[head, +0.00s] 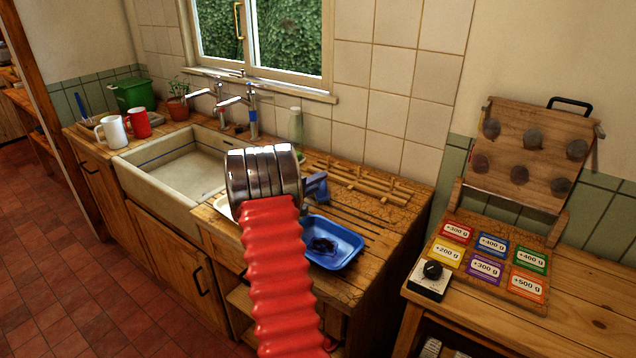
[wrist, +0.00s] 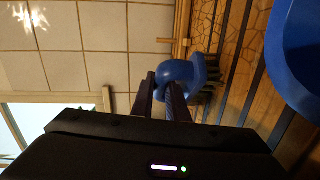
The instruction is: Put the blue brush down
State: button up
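The blue brush (wrist: 180,76) is between the two dark fingers of my gripper (wrist: 168,92) in the wrist view. I cannot tell whether the bristles touch the wood. In the head view, my red ribbed arm and its silver rings hide most of the gripper; part of the brush (head: 317,184) shows at their right, above the drainer. A blue tray (head: 349,252) with something dark in it sits just in front; it also shows in the wrist view (wrist: 298,75).
A wooden rack (head: 365,182) lies on the worktop behind the brush. A pale bottle (head: 296,125), taps (head: 252,115) and the sink (head: 150,180) are to the left. Bare grooved worktop (head: 385,225) lies right of the tray. Weight cards (head: 484,268) are farther right.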

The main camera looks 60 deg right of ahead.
jog(key=o, duration=0.4)
jog(key=shift+o, duration=0.2)
jog(key=v, duration=1.2)
jog(key=shift+r, duration=0.15)
dwell(0.3)
